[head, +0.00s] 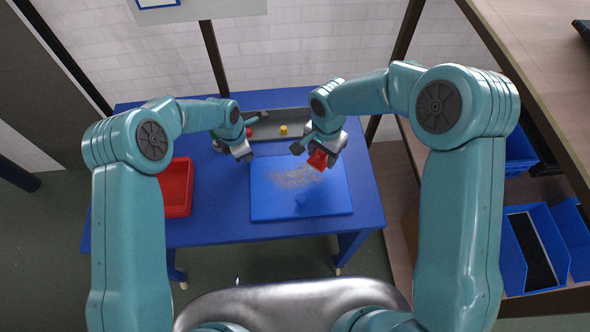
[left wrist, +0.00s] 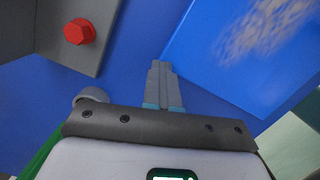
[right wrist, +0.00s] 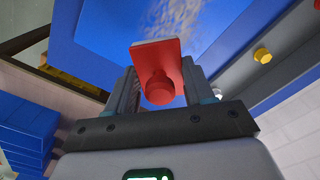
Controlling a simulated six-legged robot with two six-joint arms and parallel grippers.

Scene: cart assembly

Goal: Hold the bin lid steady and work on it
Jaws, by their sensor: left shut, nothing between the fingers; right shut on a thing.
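My left gripper (head: 249,157) is shut and empty beside the lid's far left corner. In the left wrist view its closed fingers (left wrist: 160,68) point at the table next to the lid's edge (left wrist: 205,50), apart from it. My right gripper (head: 310,154) is shut on a red tool (head: 318,160) over the lid's far right part. The right wrist view shows the tool's flat plate and round knob (right wrist: 158,85) between the fingers.
A red tray (head: 178,190) stands on the table's left. Blue bins (head: 535,245) sit on the right. The table's front strip is clear.

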